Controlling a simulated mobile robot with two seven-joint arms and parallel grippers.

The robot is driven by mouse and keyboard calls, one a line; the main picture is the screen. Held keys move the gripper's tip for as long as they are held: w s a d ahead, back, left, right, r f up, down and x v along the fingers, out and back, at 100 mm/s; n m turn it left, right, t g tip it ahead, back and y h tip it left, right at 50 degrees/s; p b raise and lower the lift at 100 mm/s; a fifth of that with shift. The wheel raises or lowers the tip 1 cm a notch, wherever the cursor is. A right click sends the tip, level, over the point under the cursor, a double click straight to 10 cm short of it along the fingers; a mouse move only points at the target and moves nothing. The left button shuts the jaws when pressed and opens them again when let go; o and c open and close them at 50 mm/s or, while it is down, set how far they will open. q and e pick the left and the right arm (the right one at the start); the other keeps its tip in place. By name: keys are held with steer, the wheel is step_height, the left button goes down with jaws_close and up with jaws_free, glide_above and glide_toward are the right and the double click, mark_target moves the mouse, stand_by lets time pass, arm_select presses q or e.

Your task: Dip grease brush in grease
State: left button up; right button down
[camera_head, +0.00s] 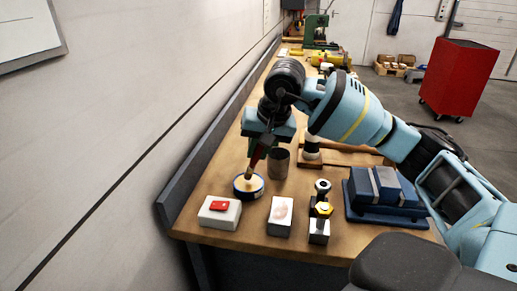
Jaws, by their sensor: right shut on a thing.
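My right gripper (265,143) points down over the workbench and is shut on the grease brush (256,160). The brush has a dark red handle and hangs tilted, its lower end toward the left. That end is at the pale grease (243,185) in a round blue-rimmed tin (260,193). It looks to meet the grease, but I cannot tell how deep it is. The upper handle is partly hidden by the gripper. My left gripper is not in view.
A grey metal cup (278,164) stands close right of the brush. A white box with a red item (220,212), a white block (280,216), metal fittings (320,222) and a blue vise-like block (385,195) line the front. The wall edges the bench's left side.

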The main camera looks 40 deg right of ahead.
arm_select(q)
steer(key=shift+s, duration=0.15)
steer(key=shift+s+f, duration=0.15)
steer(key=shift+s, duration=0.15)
arm_select(e)
steer(key=shift+f, duration=0.1)
steer(key=shift+f, duration=0.1)
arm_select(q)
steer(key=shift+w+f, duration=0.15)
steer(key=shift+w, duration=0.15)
arm_select(e)
steer(key=shift+f, duration=0.3)
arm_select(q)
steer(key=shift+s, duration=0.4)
arm_select(e)
steer(key=shift+s+f, duration=0.1)
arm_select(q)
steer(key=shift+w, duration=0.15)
